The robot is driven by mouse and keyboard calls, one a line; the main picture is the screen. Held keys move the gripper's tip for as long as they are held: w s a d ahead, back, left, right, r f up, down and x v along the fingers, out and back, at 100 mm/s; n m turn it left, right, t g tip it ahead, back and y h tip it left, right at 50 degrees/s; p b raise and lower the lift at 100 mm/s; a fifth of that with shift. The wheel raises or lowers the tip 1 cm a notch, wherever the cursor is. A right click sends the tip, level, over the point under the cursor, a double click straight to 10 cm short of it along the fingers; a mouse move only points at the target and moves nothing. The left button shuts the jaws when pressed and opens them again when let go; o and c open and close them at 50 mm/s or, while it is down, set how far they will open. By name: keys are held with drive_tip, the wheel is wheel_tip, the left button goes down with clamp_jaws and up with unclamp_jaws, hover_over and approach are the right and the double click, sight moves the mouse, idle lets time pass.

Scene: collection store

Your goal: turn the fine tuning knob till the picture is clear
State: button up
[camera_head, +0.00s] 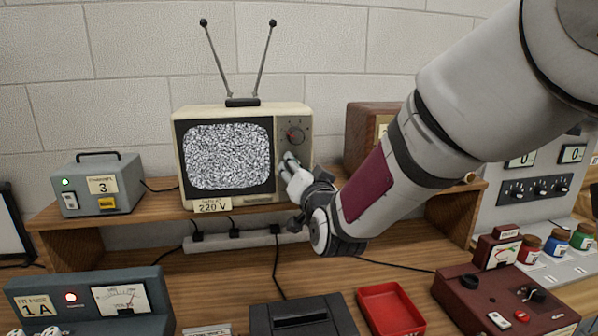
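The cream television (247,110) stands on a wooden shelf, with its two aerial rods raised. Its screen (228,157) shows black and white static and no clear picture. A round knob with a red mark (295,135) shows on the upper part of its right-hand panel. My gripper (289,162) is at the panel just below that knob, its fingertips at or very near the panel face. The fingers cover the lower panel, so a fine tuning knob there is hidden. I cannot tell whether the fingers are closed on anything. A label reading 220 V (212,206) is under the screen.
A grey box marked 3 (100,186) with a green light stands left on the shelf (150,212). A brown wooden cabinet (361,135) is right, partly behind my arm. Below are a power strip (245,239), a red tray (390,310) and a maroon meter device (470,300).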

drive_tip(key=v, duration=1.2)
drive_tip(key=s+d+f+n+g+h, duration=0.2)
drive_tip(key=s+d+f+g+h, duration=0.2)
drive_tip(key=s+d+g, duration=0.6)
drive_tip(key=s+d+f+g, duration=0.1)
drive_tip(key=s+d, duration=0.4)
drive_tip(key=s, duration=0.3)
drive_tip(key=s+d+f+g+h, duration=0.1)
drive_tip(key=s+d+g, duration=0.1)
drive_tip(key=s+d, duration=0.4)
drive_tip(key=s, duration=0.2)
drive_tip(key=shift+s+n+h, duration=0.3)
